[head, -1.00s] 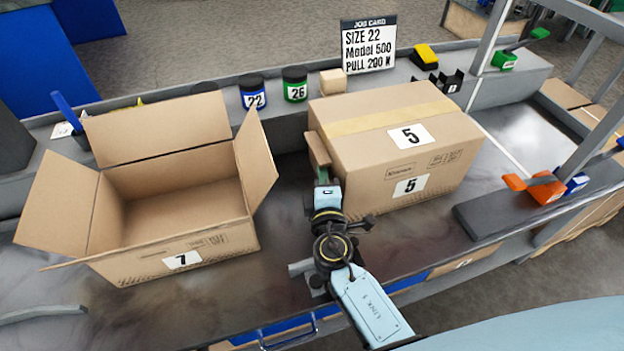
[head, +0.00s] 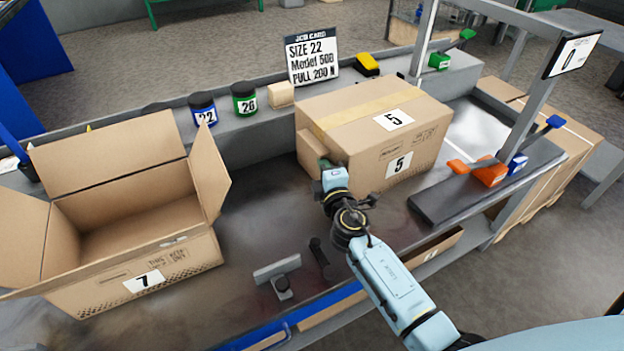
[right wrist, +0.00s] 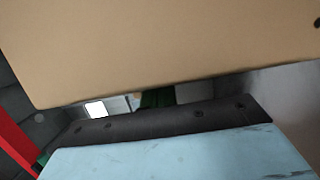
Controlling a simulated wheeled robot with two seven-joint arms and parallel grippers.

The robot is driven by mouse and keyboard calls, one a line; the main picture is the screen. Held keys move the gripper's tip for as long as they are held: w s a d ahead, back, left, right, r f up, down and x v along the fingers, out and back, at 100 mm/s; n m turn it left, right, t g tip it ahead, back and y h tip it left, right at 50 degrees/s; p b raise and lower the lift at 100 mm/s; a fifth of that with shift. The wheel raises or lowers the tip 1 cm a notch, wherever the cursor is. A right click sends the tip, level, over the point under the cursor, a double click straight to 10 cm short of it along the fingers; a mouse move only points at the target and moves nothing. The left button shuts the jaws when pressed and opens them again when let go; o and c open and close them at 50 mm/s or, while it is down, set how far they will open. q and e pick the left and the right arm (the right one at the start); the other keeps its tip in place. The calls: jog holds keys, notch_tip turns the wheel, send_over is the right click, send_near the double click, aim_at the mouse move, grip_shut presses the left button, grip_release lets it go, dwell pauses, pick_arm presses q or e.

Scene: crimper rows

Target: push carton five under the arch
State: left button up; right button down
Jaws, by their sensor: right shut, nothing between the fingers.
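Carton five (head: 372,140) is a closed, taped brown box with "5" labels, standing on the bench in the head view. The arch is a grey metal frame; its near post (head: 530,95) rises to the right of the carton, and its far post (head: 424,40) is behind. The carton is on the left side of the arch. My right gripper (head: 325,164) is shut and empty, at the carton's left side, its tips partly hidden. In the right wrist view the brown carton face (right wrist: 160,45) fills the top, close to the gripper. My left gripper is not in view.
Pots (head: 203,109), a wooden block (head: 280,95) and a job card (head: 312,57) line the rear ledge. Orange and blue clips (head: 490,172) sit on the dark strip at right. A pale line (head: 490,130) crosses the bench right of carton five.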

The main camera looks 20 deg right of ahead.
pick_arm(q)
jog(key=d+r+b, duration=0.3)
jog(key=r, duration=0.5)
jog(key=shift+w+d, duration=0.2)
pick_arm(e)
jog(key=w+d, duration=0.2)
jog(key=d, duration=2.1)
jog(key=shift+w+d+r, duration=0.15)
jog(key=shift+w+d, duration=0.15)
jog(key=shift+a, duration=0.1)
